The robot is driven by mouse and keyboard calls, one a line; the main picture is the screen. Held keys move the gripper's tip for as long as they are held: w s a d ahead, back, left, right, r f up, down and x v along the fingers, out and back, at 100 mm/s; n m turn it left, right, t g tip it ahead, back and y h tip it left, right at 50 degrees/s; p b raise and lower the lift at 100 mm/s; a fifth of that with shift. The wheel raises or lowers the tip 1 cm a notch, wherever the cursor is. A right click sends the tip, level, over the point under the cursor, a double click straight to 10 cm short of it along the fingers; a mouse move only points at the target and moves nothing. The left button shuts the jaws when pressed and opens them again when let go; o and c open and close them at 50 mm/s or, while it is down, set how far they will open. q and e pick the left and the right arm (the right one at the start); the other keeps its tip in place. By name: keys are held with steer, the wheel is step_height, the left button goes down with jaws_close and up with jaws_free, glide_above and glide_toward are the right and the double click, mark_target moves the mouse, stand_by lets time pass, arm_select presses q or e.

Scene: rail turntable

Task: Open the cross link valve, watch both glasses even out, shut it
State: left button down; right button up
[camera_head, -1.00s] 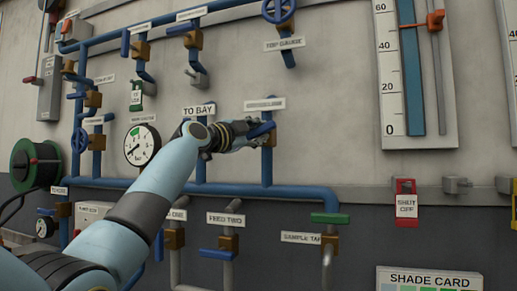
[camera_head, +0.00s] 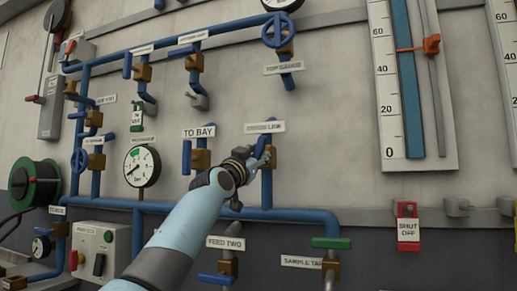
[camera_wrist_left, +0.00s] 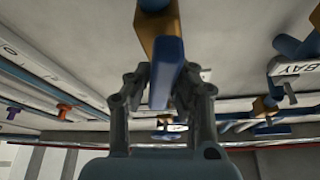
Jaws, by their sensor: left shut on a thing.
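The cross link valve (camera_head: 268,160) has a brass body on a vertical blue pipe, under a label plate (camera_head: 265,127). Its blue lever (camera_head: 260,146) now looks close to upright. My left gripper (camera_head: 258,156) is shut on this lever; in the left wrist view the blue lever (camera_wrist_left: 165,85) stands between the two fingers (camera_wrist_left: 160,95). The near glass (camera_head: 408,78) shows a blue column running up out of view beside a 0–60 scale. The other glass's scale board (camera_head: 503,60) is cut off at the right edge, its level unseen. My right gripper is out of view.
The TO BAY valve (camera_head: 200,159) with its upright blue lever stands close left of my gripper. A dial gauge (camera_head: 142,166), a blue handwheel (camera_head: 278,32), the FEED TWO valve (camera_head: 228,265) and a red SHUT OFF tag (camera_head: 408,228) surround the area. Open wall lies right of the valve.

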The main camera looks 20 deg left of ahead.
arm_select(q)
steer(key=shift+f+n+y+p, duration=0.1)
steer(key=shift+n+y+p, duration=0.35)
steer(key=shift+n, duration=0.25)
steer(key=c, duration=1.2)
jaws_free()
steer(key=shift+a, duration=0.1)
steer(key=shift+o, duration=0.2)
steer(key=v, duration=1.2)
steer(key=shift+f, duration=0.1)
